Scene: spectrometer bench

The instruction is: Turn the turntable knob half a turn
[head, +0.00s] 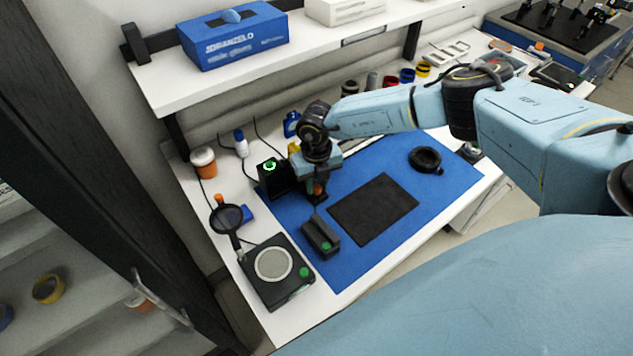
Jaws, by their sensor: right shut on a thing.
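My right gripper (317,186) points down at the back left of the blue mat (375,225). It is shut on a small part low on the bench, which I take for the turntable knob. The gripper hides most of that part, so its angle cannot be read. A dark spectrometer unit (272,178) with a glowing green ring stands just left of the gripper. My left gripper is not in view.
A black device with a round pale plate (273,264) stands front left, beside a dark block (321,237). A magnifier (227,218) is behind it. A black pad (374,209) and a black ring (425,159) lie on the mat. A shelf (290,62) overhangs the back.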

